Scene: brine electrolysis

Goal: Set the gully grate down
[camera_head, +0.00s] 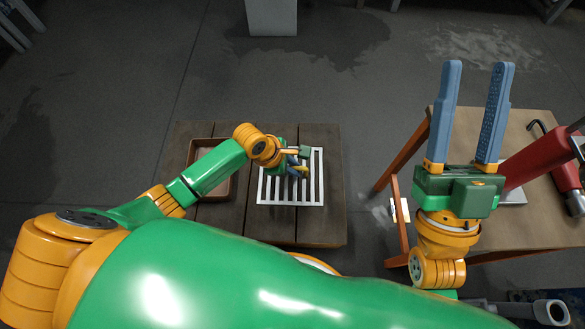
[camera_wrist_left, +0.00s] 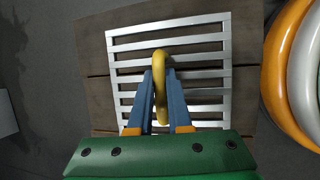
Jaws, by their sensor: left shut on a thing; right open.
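The gully grate (camera_head: 262,190) is a square silver frame with parallel bars. In the head view it lies flat over the dark plank surface (camera_head: 320,232); whether it touches the planks I cannot tell. It fills much of the left wrist view (camera_wrist_left: 224,60). My left gripper (camera_head: 297,168) is above its middle. In the left wrist view, its blue fingers (camera_wrist_left: 161,78) are shut on a yellow loop-shaped handle (camera_wrist_left: 161,56) over the grate. The fingers hide part of the bars. My right gripper (camera_head: 477,66) is open and empty, its two blue fingers raised and apart.
A brown-rimmed shallow tray (camera_head: 191,180) sits on the planks left of the grate, partly behind my left arm. A wooden table (camera_head: 530,225) at the right carries a red tool-like object (camera_head: 540,155). Bare planks show on the right of the grate.

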